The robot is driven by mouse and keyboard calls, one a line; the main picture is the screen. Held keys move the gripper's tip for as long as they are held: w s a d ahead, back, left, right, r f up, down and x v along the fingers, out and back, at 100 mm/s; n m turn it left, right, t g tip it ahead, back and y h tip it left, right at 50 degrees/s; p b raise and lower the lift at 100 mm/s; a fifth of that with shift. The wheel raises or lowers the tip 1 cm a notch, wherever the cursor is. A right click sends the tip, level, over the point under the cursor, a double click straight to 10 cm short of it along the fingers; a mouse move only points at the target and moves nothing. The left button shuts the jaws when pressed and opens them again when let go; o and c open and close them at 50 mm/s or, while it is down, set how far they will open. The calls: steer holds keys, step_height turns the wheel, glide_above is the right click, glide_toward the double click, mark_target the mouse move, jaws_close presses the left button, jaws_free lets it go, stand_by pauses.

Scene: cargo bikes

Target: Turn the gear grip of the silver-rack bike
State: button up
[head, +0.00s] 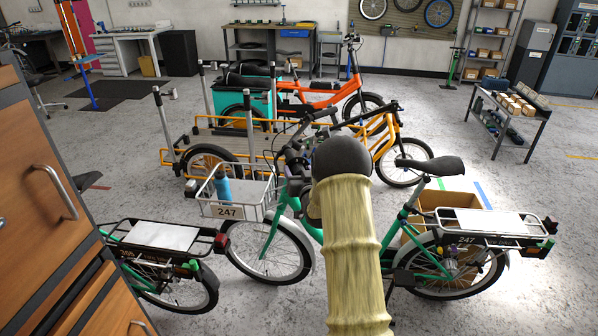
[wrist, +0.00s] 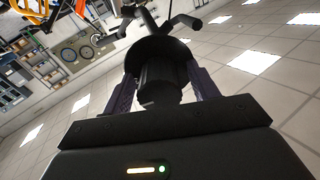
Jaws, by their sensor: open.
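A green bike (head: 372,222) numbered 247 stands in the middle of the head view, with a pale silver rear rack (head: 487,222) and a front basket. A dark handlebar part (head: 293,158) shows left of my arm. In the wrist view, a black ribbed cylindrical grip (wrist: 160,80) points towards the camera, with a wider dark disc behind it. My gripper (wrist: 163,88) is open, with one finger on each side of the grip. I cannot tell whether either finger touches it.
A white basket (head: 232,200) holds a blue bottle (head: 223,186). A second bike's rack (head: 160,236) is at lower left, beside a wooden cabinet (head: 45,190). An orange-framed cargo bike (head: 385,135) and a cardboard box (head: 440,203) stand behind. Open floor lies at right.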

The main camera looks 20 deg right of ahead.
steer(key=c, duration=1)
